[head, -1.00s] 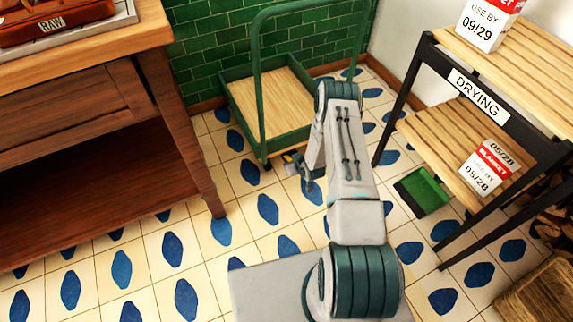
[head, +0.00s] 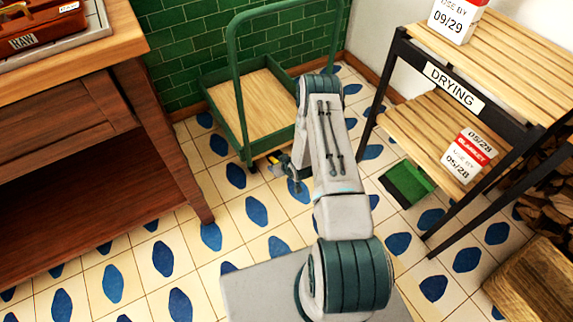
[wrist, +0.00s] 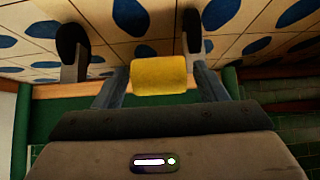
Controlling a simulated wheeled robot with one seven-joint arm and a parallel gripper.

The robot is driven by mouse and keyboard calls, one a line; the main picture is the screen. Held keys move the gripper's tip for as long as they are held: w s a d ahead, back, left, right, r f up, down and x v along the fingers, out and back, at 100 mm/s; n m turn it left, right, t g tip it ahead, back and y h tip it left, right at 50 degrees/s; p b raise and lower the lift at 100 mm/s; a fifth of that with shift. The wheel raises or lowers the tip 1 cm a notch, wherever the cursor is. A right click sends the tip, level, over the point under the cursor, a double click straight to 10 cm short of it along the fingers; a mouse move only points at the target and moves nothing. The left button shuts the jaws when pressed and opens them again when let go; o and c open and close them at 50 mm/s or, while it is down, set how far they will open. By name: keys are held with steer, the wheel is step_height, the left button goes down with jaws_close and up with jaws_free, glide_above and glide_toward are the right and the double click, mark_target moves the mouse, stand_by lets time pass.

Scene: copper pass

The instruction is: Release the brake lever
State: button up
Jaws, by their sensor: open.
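A green cart (head: 243,120) with a wooden deck and a tall tube handle stands against the tiled wall in the head view. A yellow block (wrist: 160,76), which looks like the end of the brake lever, shows in the wrist view. It lies between the lines of my gripper's fingers, nearer the palm than the dark fingertips. My gripper (wrist: 132,42) is open, with a finger to either side of the block; contact cannot be told. In the head view a small yellow spot (head: 273,160) shows near the cart's front corner, beside my gripper, which my arm partly hides.
A wooden table (head: 120,75) stands at the left. A drying rack (head: 405,75) with date blocks stands at the right, a green dustpan (head: 408,184) by its legs.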

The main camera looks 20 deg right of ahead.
steer(key=p+v, duration=0.3)
steer(key=v, duration=0.8)
steer(key=shift+s+r, duration=0.2)
steer(key=shift+r, duration=0.05)
step_height(320, 180, up, 40)
steer(key=w+g+h+p, duration=0.1)
steer(key=g+h+p, duration=0.15)
steer(key=p, duration=1.05)
steer(key=s+a+r+m+g+p, duration=0.15)
steer(key=s+r+p, duration=0.3)
steer(key=r, duration=0.55)
steer(key=s+a+r+p, duration=0.25)
steer(key=s+r, duration=0.35)
steer(key=r, duration=0.5)
steer(key=s+a+r+g+p, duration=0.1)
steer(key=s+a+r+p, duration=0.2)
steer(key=s+r, duration=0.9)
steer(key=s+m+y+p, duration=0.1)
steer(key=s+p, duration=0.1)
steer(key=p, duration=0.1)
steer(key=shift+a+r+g, duration=0.2)
steer(key=shift+a+g, duration=0.05)
steer(key=shift+g, duration=0.15)
